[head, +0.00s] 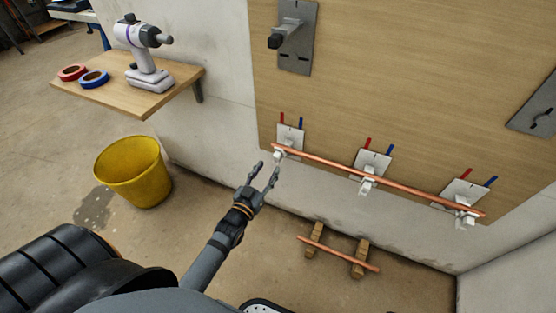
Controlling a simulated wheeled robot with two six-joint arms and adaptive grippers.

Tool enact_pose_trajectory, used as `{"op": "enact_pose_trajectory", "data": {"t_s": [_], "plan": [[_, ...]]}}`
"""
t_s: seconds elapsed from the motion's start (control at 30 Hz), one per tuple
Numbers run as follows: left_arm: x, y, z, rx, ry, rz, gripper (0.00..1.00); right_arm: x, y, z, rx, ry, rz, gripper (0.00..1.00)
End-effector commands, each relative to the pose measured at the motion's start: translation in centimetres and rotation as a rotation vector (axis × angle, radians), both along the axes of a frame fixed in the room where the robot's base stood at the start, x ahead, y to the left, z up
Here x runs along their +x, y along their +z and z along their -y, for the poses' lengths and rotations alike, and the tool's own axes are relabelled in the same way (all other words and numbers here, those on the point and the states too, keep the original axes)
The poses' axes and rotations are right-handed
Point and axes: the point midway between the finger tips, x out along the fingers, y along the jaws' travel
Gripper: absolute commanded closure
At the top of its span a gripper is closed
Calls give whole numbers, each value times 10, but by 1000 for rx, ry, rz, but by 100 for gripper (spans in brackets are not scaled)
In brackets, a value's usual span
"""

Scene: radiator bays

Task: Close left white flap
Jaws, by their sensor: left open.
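A copper pipe (330,168) runs along the lower edge of the wooden wall panel, sloping down to the right. It passes by three white clips on pale plates: a left one (279,154), a middle one (367,184) and a right one (465,217). The left clip's white flap is too small to tell whether it is open or shut. My left gripper (267,168) is open and empty. Its fingertips point up just below and left of the left clip, with no clear contact. My right gripper is not in view.
Red and blue stubs stand above each clip. A second copper pipe (335,253) lies on wooden blocks on the floor. A yellow bucket (133,173) stands at left, below a shelf (115,93) with a drill (148,55) and tape rolls. A grey bracket (297,40) juts from the panel above.

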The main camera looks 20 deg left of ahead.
Motion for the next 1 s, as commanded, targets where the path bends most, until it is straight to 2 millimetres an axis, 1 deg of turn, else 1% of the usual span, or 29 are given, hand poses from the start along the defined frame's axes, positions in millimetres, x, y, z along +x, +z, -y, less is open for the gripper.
{"op": "enact_pose_trajectory", "data": {"t_s": [0.03,0.13,0.2,0.3,0.4,0.5,0.73,0.77,1.0], "plan": [[13,-1,0,1,0,4,57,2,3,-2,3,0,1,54],[35,-1,1,0,1,2,57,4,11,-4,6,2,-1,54],[49,0,2,1,1,1,57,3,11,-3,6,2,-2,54],[65,0,2,1,1,0,57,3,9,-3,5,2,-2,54],[75,0,2,1,1,-1,57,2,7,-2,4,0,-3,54],[79,-1,3,0,0,-2,57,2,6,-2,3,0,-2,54],[80,-1,3,0,0,-2,57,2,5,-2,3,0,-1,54],[80,-1,3,0,0,-2,59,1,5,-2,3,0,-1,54],[80,-1,3,0,0,-2,92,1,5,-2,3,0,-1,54]]}}
